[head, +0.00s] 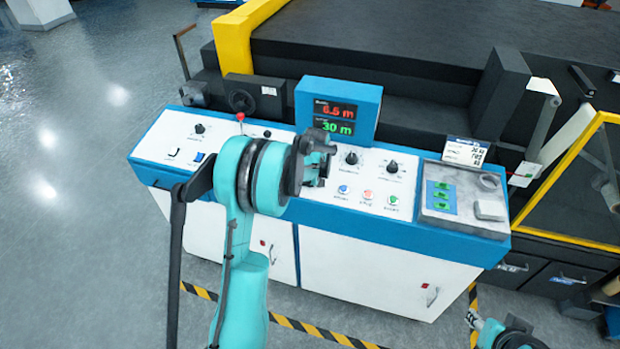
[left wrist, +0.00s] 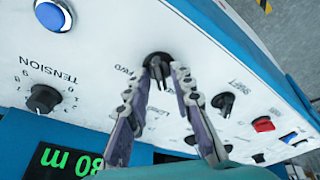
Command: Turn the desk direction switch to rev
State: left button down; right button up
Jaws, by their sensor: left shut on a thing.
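The desk direction switch (left wrist: 157,58) is a black knob on the white panel in the left wrist view, with an FWD label beside it. Other lettering near it is partly covered by the fingers. My left gripper (left wrist: 158,70) has its two fingertips on either side of this knob, shut on it. I cannot tell clearly which way the knob points. In the head view my left gripper (head: 320,155) is over the middle of the desk panel, below the display, and hides the switch. Part of my right gripper (head: 474,320) shows at the lower right, its jaws unclear.
The TENSION knob (left wrist: 43,98), SHIFT knob (left wrist: 224,100), blue button (left wrist: 53,15) and red switch (left wrist: 263,124) lie around the held knob. The display (head: 338,110) stands at the panel's back. A grey box with green buttons (head: 463,199) is at the desk's right end.

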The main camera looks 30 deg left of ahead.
dwell(0.3)
pick_arm(q)
jog(key=c, duration=1.6)
grip_release()
jog(key=shift+r, duration=0.15)
jog(key=v, duration=1.1)
jog(key=shift+s+d+r, duration=0.15)
jog(key=shift+d+r, duration=0.05)
jog(key=shift+r, duration=0.15)
